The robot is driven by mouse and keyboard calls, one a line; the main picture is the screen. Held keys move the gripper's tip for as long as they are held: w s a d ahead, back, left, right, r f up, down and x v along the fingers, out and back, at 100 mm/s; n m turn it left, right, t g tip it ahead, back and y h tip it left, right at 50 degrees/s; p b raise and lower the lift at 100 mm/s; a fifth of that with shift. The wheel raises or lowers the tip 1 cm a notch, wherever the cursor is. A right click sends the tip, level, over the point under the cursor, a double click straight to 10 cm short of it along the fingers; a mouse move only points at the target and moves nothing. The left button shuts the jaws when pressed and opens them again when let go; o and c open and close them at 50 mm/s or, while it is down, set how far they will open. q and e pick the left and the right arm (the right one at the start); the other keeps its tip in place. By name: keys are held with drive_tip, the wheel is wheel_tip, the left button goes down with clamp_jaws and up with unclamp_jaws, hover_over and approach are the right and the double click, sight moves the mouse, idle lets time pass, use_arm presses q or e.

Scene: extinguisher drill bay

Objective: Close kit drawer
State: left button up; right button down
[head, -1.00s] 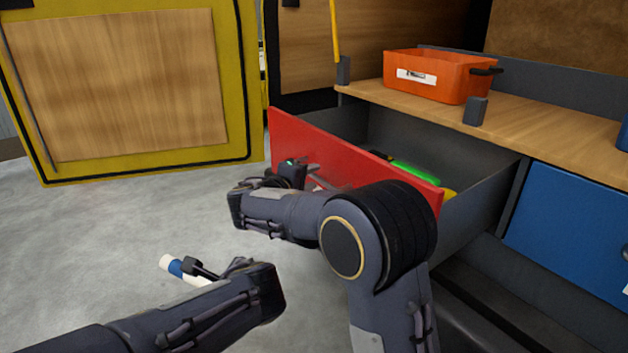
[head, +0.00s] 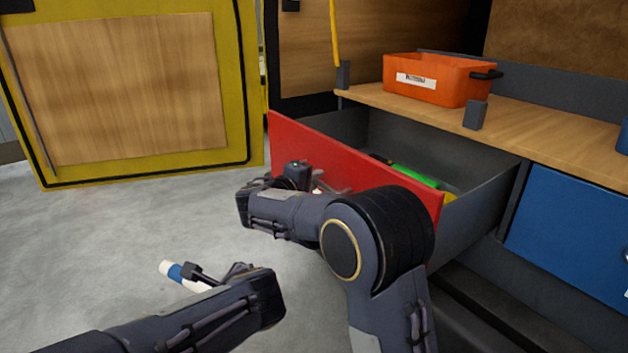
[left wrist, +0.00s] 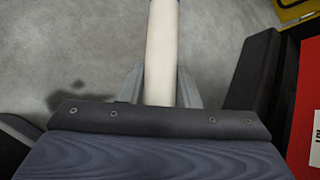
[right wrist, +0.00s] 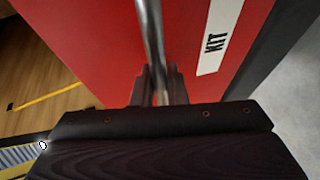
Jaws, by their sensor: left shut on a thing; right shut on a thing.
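The kit drawer (head: 330,160) has a red front and stands open, pulled well out from under the wooden worktop. Its white KIT label (right wrist: 219,38) shows in the right wrist view. My right gripper (right wrist: 158,88) is shut on the drawer's metal bar handle (right wrist: 150,30). In the head view my right arm partly hides the handle and the drawer front. My left gripper (left wrist: 158,88) is shut on a pale cylinder (left wrist: 162,45). In the head view this cylinder has a blue band (head: 175,271) and is held left of the drawer, apart from it.
A green item (head: 414,175) and a yellow item (head: 449,197) lie inside the drawer. An orange bin (head: 432,82) stands on the worktop (head: 530,120). A blue drawer front (head: 575,225) is at the right. A yellow-framed wooden panel (head: 120,90) stands at the left, with bare floor before it.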

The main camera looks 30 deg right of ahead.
drive_tip(key=shift+d, duration=0.1)
